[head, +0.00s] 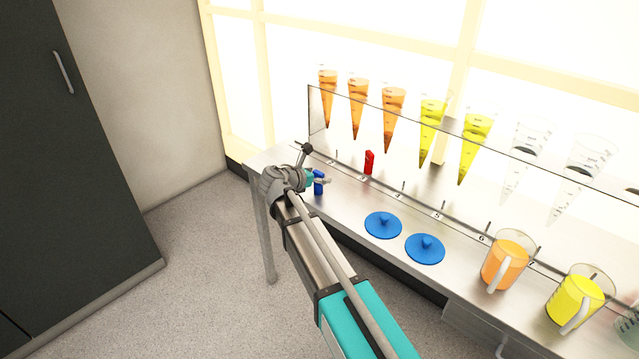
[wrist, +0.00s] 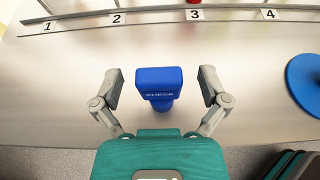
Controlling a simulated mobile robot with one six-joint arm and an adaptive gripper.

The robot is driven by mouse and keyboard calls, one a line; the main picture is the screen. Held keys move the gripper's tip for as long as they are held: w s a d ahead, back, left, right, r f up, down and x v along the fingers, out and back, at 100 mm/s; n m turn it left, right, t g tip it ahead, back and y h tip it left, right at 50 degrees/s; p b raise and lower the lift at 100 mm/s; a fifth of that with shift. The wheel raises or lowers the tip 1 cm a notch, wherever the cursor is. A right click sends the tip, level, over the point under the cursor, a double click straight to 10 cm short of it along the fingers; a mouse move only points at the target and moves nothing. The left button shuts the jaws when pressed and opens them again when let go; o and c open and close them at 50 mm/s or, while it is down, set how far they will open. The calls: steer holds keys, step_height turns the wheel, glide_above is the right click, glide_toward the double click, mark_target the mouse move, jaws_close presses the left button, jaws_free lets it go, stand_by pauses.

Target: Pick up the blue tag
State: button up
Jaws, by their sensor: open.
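The blue tag (wrist: 158,83) stands upright on the metal bench, with the word "CHECK" on it in the wrist view. In the head view the blue tag (head: 319,183) is at the left end of the bench, partly hidden by my gripper. My gripper (wrist: 160,92) is open, with one finger on each side of the tag and a gap between each finger and it. In the head view my gripper (head: 316,180) is over the left end of the bench. I cannot tell how far the fingertips are above the bench.
A red tag (head: 369,162) stands at the rail behind. Two blue lids (head: 383,225) (head: 425,249) lie to the right. An orange jug (head: 505,263) and a yellow jug (head: 574,301) stand farther right. Several cones (head: 393,118) hang in the clear rack above the back. Bench around the tag is clear.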

steer(key=c, duration=1.2)
steer(key=shift+o, duration=0.2)
steer(key=shift+r, duration=0.1)
steer(key=shift+r+p, duration=1.25)
steer(key=shift+p, duration=0.05)
steer(key=s+d+r+p, duration=0.2)
steer(key=s+r+p, duration=0.8)
steer(key=s, duration=0.3)
steer(key=shift+s+d+r, duration=0.15)
steer(key=shift+s+d, duration=0.05)
steer(key=shift+s, duration=0.2)
steer(key=shift+s, duration=0.15)
